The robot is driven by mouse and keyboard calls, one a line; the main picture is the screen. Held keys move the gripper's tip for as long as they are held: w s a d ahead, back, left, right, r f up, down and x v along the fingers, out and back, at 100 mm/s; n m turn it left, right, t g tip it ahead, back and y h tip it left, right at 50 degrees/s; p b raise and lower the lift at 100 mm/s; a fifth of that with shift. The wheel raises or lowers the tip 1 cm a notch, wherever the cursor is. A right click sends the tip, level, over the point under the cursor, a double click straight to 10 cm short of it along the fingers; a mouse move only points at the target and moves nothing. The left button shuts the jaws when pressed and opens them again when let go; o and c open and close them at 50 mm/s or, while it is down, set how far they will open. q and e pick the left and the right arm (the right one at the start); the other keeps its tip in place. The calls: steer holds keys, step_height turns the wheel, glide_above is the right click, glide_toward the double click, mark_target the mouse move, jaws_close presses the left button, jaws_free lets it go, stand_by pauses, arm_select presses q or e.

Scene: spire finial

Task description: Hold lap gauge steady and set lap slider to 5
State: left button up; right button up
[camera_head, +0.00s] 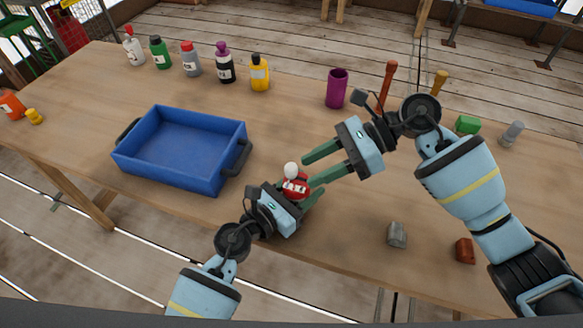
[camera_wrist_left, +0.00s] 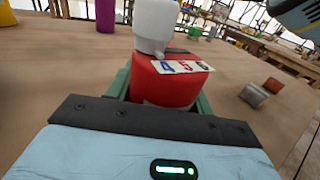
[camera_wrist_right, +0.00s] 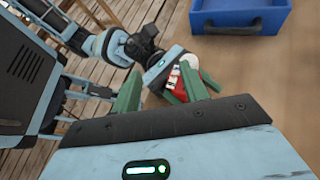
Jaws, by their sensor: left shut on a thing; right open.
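The lap gauge (camera_head: 298,187) is a red block with a white number strip. It also shows in the left wrist view (camera_wrist_left: 165,88), where the strip (camera_wrist_left: 184,67) reads 4, a red 5 and a partly unclear last digit. A white knob, the lap slider (camera_wrist_left: 156,28), stands at the strip's 4 end. My left gripper (camera_head: 294,196) is shut on the gauge, which sits near the table's front edge. My right gripper (camera_head: 309,171) is open and empty. Its green fingers point left toward the gauge and knob, close to the knob's right side.
A blue tray (camera_head: 183,152) stands left of the gauge on the wooden table (camera_head: 350,225). A grey block (camera_head: 397,235) and a brown block (camera_head: 465,250) lie at right. Several bottles line the back, with a purple cup (camera_head: 337,88) behind my right gripper.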

mark_target(292, 170)
steer(key=w+d+f+m+t+y, duration=0.2)
steer(key=d+f+t+y, duration=0.25)
steer(key=d+y, duration=0.2)
steer(key=shift+h, duration=0.45)
steer(key=a, duration=1.1)
steer(key=shift+w+a, duration=0.25)
steer(key=shift+a, duration=0.1)
jaws_close()
